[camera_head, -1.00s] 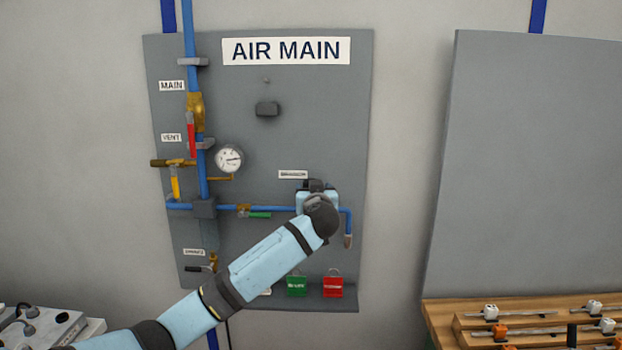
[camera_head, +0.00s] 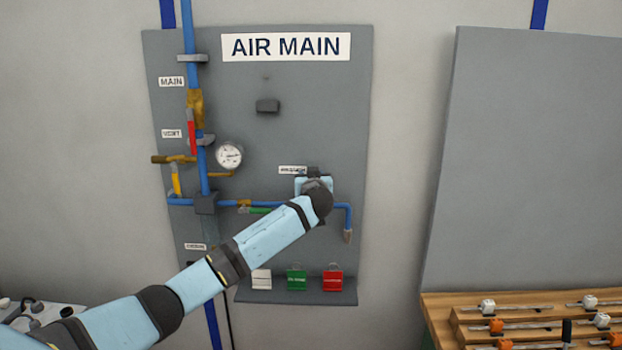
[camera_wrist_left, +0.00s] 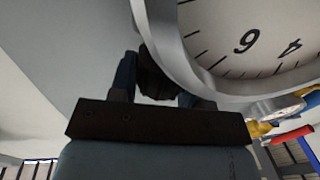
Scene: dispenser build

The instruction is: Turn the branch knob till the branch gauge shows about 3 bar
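The left arm's wrist (camera_head: 318,198) covers most of the branch regulator at the panel's right, where part of a light-blue body (camera_head: 301,184) shows. In the left wrist view, the branch gauge (camera_wrist_left: 262,45) is very close and cut off by the frame. Its digits 6 and 4 show, but its needle does not. My left gripper (camera_wrist_left: 157,88) has a finger on each side of a dark, round-looking piece (camera_wrist_left: 155,78), likely the branch knob. I cannot tell whether the fingers press on it. My right gripper is not in view.
The AIR MAIN panel (camera_head: 290,120) carries blue pipes, a main gauge (camera_head: 229,155), a red lever (camera_head: 191,137) and a green lever (camera_head: 262,210). White, green and red tags (camera_head: 332,281) hang below. A wooden rack (camera_head: 500,310) stands at the lower right.

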